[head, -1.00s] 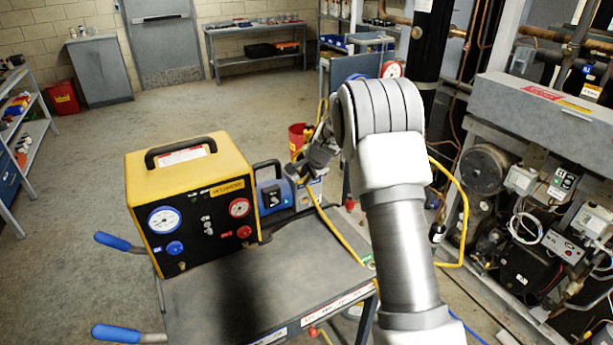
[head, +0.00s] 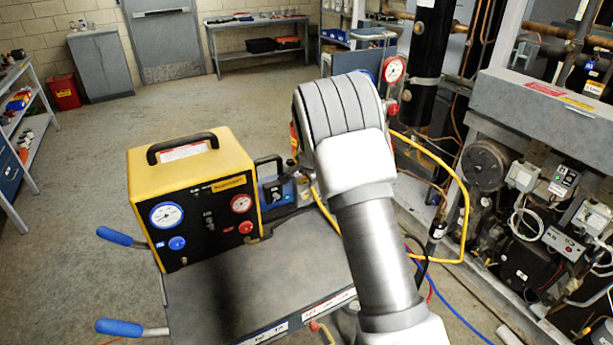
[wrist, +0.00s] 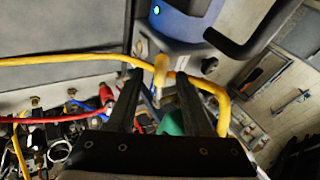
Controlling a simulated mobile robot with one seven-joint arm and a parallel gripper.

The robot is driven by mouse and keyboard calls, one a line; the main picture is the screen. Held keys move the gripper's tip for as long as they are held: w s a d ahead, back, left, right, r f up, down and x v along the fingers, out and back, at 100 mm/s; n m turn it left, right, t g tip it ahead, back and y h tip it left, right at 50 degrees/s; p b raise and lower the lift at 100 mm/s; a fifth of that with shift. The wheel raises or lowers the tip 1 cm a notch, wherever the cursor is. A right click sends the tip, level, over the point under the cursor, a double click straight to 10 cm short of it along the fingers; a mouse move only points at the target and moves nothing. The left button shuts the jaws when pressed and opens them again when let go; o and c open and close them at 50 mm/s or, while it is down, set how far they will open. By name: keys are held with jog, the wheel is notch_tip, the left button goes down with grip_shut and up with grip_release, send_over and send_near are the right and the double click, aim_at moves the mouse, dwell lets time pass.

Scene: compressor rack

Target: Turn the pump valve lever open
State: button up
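The blue pump (head: 279,192) stands on the cart beside the yellow machine in the head view. In the wrist view the pump (wrist: 187,24) shows a lit green light at the top. A short yellow piece (wrist: 160,70), apparently the valve lever, stands below the pump. It is between my fingertips in the picture; I cannot tell whether either finger touches it. My gripper (wrist: 159,76) is open, its two dark fingers apart. A yellow hose (wrist: 75,59) passes behind the fingers. In the head view my arm hides the gripper and the lever.
The yellow machine (head: 190,195) with gauges stands left of the pump on the grey cart (head: 240,290). A yellow hose (head: 462,200) loops right of my arm. The compressor rack (head: 520,85) stands at the right. Open floor (head: 90,180) lies left of the cart.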

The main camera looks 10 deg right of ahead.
jog(key=d+v, duration=0.1)
jog(key=v, duration=1.6)
jog(key=shift+a+r+p, duration=0.2)
jog(key=shift+a+p, duration=0.25)
jog(key=shift+s, duration=0.1)
